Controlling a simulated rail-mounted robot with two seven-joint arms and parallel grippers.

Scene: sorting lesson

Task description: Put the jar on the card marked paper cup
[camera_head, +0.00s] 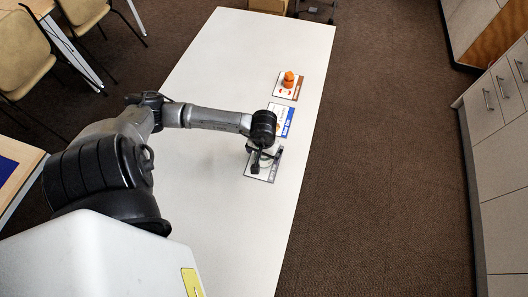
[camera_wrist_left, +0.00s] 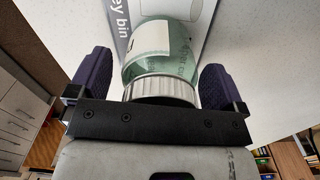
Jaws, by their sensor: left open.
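The jar (camera_wrist_left: 160,60), pale green see-through glass with a white ribbed lid, is between my left gripper's (camera_wrist_left: 158,85) fingers in the left wrist view, lid toward the camera. The fingers are open, with a gap visible on the jar's sides. The jar is over a grey-edged card (camera_wrist_left: 117,14) whose visible letters end in "ey bin"; small letters partly read like "per cu" through or beside the glass. Contact between jar and card is hard to tell. In the head view, my left gripper (camera_head: 261,160) is above this card (camera_head: 260,178) and mostly hides the jar.
On the white table (camera_head: 215,190), a blue-edged card (camera_head: 287,123) lies just beyond, and an orange-brown-edged card (camera_head: 279,93) farther back carries an orange object (camera_head: 289,79). The near table surface is bare. Cabinets (camera_head: 505,185) stand at the right, chairs at the left.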

